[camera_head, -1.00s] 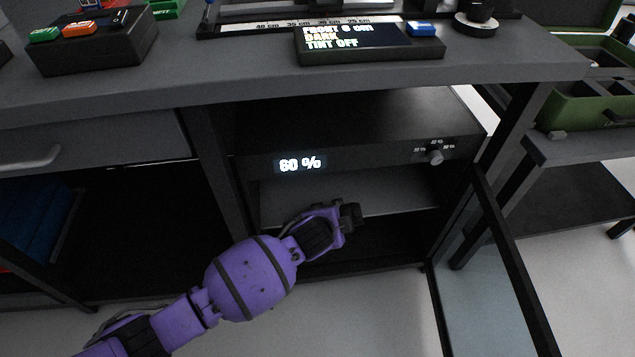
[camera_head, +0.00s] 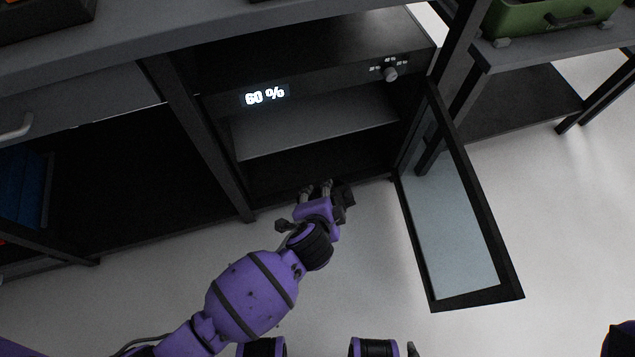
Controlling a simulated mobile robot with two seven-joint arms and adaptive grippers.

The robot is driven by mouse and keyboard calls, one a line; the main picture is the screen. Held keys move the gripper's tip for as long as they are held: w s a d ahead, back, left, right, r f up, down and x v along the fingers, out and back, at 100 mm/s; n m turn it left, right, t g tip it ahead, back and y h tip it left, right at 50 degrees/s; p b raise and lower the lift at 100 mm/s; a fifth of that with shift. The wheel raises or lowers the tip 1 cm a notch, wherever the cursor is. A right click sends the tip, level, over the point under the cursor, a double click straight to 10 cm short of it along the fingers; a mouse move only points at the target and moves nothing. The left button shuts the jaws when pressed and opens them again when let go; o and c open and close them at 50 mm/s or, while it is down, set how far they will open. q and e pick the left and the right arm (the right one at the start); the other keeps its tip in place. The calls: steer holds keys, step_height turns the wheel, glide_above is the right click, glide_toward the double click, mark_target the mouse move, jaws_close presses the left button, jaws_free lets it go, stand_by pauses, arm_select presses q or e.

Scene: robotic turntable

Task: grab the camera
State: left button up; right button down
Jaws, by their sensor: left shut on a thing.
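My left gripper (camera_head: 326,193) is in the middle of the head view, at the front lower edge of the open cabinet (camera_head: 292,172). It is shut on a small black blocky thing (camera_head: 345,196), which looks like the camera. The gripper and wrist hide part of it, so its details cannot be told. No other camera shows. My right gripper is not in view.
The cabinet's glass door (camera_head: 455,225) stands open to the right. Above the opening is a panel with a lit "60 %" display (camera_head: 265,95) and a knob (camera_head: 390,74). A grey shelf (camera_head: 315,130) inside is bare. Floor in front is clear.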

arm_select(q)
steer(key=shift+s+d+r, duration=0.1)
steer(key=shift+s+d, duration=0.2)
steer(key=shift+s, duration=0.25)
steer(key=p, duration=0.2)
steer(key=g+p, duration=0.1)
steer(key=p, duration=0.1)
steer(key=shift+w+r, duration=0.2)
steer(key=shift+r, duration=0.2)
steer(key=g+p, duration=0.2)
steer(key=shift+a+f+n+g+h+p, duration=0.1)
steer(key=shift+n+g+h+p, duration=0.2)
steer(key=shift+h+p, duration=0.1)
steer(key=shift+f+g+h+p, duration=0.2)
steer(key=shift+g+h+p, duration=0.15)
steer(key=shift+g, duration=1.05)
steer(key=shift+n+h, duration=0.25)
steer(key=shift+n, duration=0.05)
